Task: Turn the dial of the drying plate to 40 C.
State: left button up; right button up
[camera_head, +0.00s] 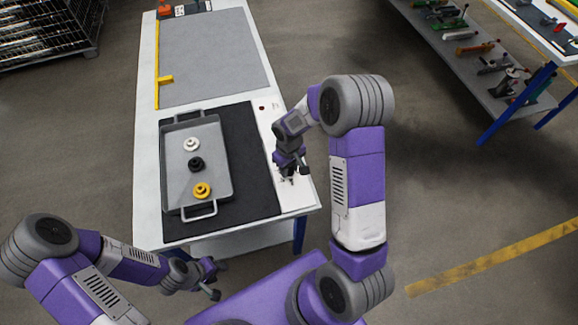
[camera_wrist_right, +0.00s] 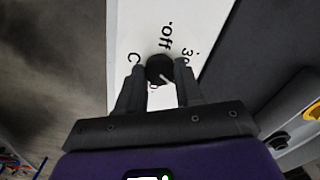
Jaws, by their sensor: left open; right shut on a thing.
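The drying plate (camera_head: 258,165) is a dark flat slab on the white table, with a white control strip (camera_head: 292,190) along its right side. The dial (camera_wrist_right: 160,69) is a round black knob on this strip, between the fingertips of my right gripper (camera_wrist_right: 159,72). That gripper is shut on the dial; in the head view (camera_head: 287,172) it hides the dial. "off" is printed above the dial and "30" to its right. A pale pointer mark aims down and slightly right, towards a partly hidden label. My left gripper (camera_head: 217,280) is open and empty before the table's front edge.
A grey tray (camera_head: 168,160) with two handles sits on the plate and holds a white, a black and a yellow ring-shaped piece. A grey mat (camera_head: 215,60) lies behind. A shelf with tools (camera_head: 455,50) stands at the right, apart.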

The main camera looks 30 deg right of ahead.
aim_at(289, 170)
dwell(0.3)
jog(key=o, duration=1)
jog(key=shift+o, duration=0.2)
notch_tip(289, 170, up, 8)
jog(key=shift+f+p, duration=0.2)
jog(key=shift+p, duration=0.75)
